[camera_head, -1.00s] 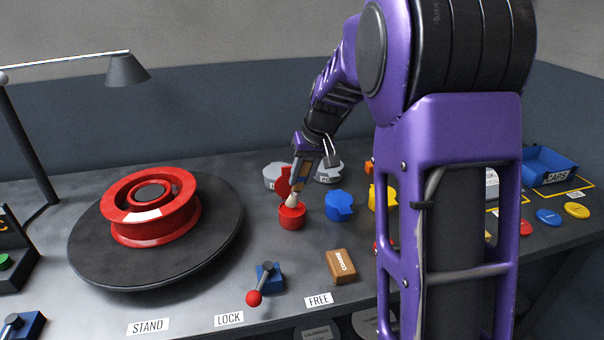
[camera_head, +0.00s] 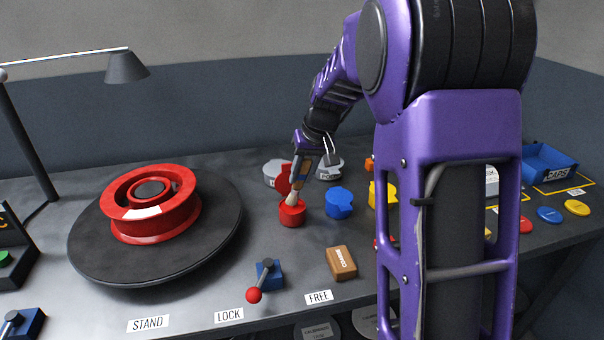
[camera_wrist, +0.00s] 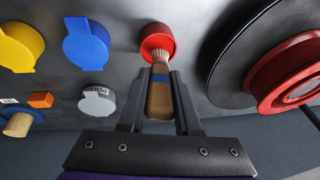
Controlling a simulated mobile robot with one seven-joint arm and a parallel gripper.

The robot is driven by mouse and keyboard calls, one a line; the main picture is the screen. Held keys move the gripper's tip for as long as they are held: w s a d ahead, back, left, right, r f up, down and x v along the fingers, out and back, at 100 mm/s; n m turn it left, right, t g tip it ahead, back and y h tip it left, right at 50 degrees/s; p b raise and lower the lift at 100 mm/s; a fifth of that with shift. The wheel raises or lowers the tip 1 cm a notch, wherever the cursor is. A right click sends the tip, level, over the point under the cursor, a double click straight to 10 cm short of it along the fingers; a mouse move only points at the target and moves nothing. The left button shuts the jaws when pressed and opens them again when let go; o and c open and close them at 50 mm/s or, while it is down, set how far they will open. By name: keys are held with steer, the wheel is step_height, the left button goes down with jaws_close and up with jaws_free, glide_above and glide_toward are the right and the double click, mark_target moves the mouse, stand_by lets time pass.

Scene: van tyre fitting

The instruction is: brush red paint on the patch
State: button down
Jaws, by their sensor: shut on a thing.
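My gripper (camera_wrist: 159,98) is shut on a paint brush (camera_wrist: 160,92) with a wooden handle, a blue band and pale bristles. The brush (camera_head: 296,190) points down at the open red paint pot (camera_head: 292,216), its bristle tip at or inside the pot's mouth. The red pot also shows in the wrist view (camera_wrist: 157,38). Its red lid stands up behind the mouth. A red wheel (camera_head: 157,231) lies on a black turntable (camera_head: 92,262) at the left. A white patch (camera_head: 141,213) shows on the front of its rim.
A blue pot (camera_head: 339,203) and a yellow pot (camera_head: 379,195) stand right of the red one. A wooden block (camera_head: 341,263) and a red-knobbed lever (camera_head: 254,294) are in front. A lamp (camera_head: 126,66) overhangs the turntable.

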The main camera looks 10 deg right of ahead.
steer(key=shift+f, duration=0.45)
stand_by(1.1)
steer(key=shift+r, duration=0.15)
steer(key=shift+r+p, duration=2.35)
steer(key=shift+r, duration=1.05)
